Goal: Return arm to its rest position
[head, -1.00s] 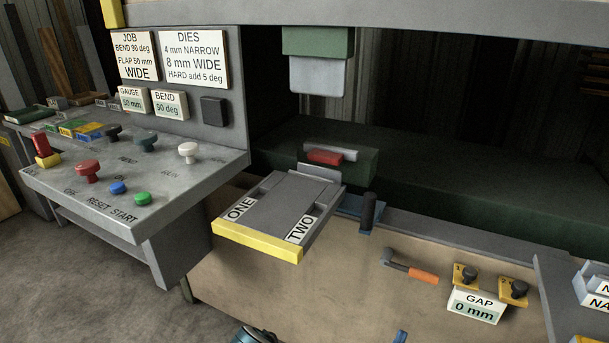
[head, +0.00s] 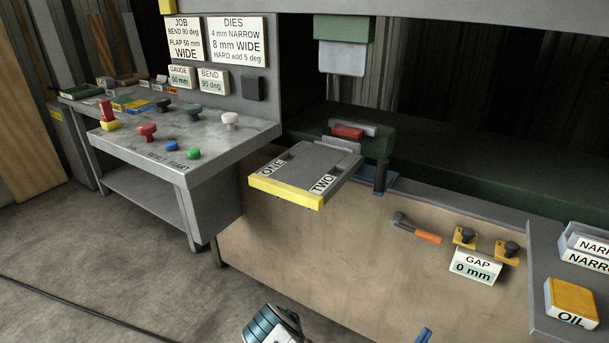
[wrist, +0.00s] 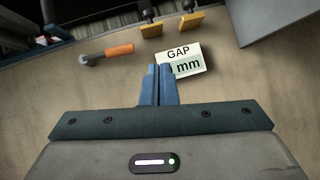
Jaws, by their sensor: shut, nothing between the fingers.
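My gripper shows in the wrist view (wrist: 158,88) with its two blue fingers together and nothing between them. How far the fingertips are from the panel I cannot tell. In the head view, part of my arm (head: 270,325) shows at the bottom edge, and a blue finger tip (head: 424,335) shows to its right. The rest of the arm is out of frame.
A tray marked ONE and TWO (head: 286,192) juts out from the machine. The control desk (head: 200,135) is at left, an OIL box (head: 572,303) at right. The floor (head: 120,265) at lower left is mostly clear.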

